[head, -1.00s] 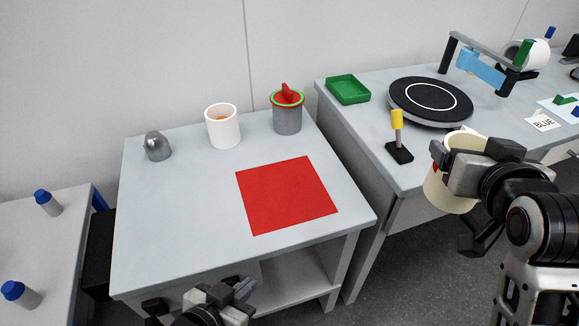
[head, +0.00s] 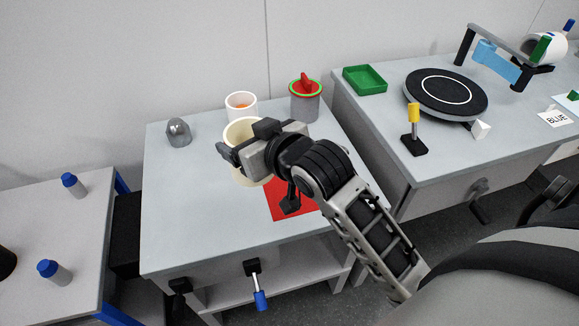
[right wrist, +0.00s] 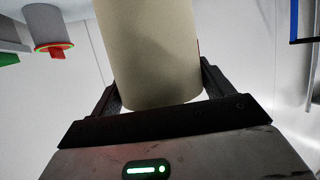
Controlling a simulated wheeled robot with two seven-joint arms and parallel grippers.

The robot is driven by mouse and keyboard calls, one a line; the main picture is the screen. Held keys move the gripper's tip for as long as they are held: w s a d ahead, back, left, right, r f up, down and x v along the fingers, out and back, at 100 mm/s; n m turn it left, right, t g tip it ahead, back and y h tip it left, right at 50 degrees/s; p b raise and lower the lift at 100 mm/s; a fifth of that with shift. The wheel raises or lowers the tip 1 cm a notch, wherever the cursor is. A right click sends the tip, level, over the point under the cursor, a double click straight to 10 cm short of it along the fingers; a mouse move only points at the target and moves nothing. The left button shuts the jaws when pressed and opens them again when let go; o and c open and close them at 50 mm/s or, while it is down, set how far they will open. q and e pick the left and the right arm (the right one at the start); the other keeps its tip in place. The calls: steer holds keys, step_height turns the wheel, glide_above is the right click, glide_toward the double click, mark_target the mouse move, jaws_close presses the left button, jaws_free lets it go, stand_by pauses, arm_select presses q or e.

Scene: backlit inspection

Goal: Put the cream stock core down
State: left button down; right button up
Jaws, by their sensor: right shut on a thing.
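The cream stock core (head: 243,168) is a wide, hollow cream tube. It is held over the grey table (head: 190,225), left of the red square (head: 283,207) and in front of the white cup. I cannot tell how far it is above the tabletop. My right gripper (head: 246,148) is shut on it, its fingers on either side of the tube. In the right wrist view, the core (right wrist: 150,50) stands between the two dark fingers and fills the middle. My right arm hides part of the red square. My left gripper is not in view.
Behind the core stand a white cup (head: 238,102) with something orange inside and a grey can (head: 305,105) with a green rim and red top. A grey domed piece (head: 178,132) is at back left. The table's front left is clear. The right bench holds a turntable (head: 446,95).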

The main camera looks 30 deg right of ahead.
arm_select(q)
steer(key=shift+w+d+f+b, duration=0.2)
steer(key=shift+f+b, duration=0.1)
steer(key=shift+b, duration=0.65)
arm_select(e)
steer(key=shift+w+d+f, duration=0.45)
steer(key=shift+d+f, duration=1.75)
steer(key=shift+w+d+f, duration=0.4)
steer(key=shift+d+f, duration=1.8)
steer(key=shift+w+d+f, duration=0.45)
steer(key=shift+d+f, duration=1.75)
steer(key=shift+f, duration=0.2)
steer(key=o, duration=1)
steer(key=shift+o, duration=0.2)
steer(key=shift+r, duration=0.1)
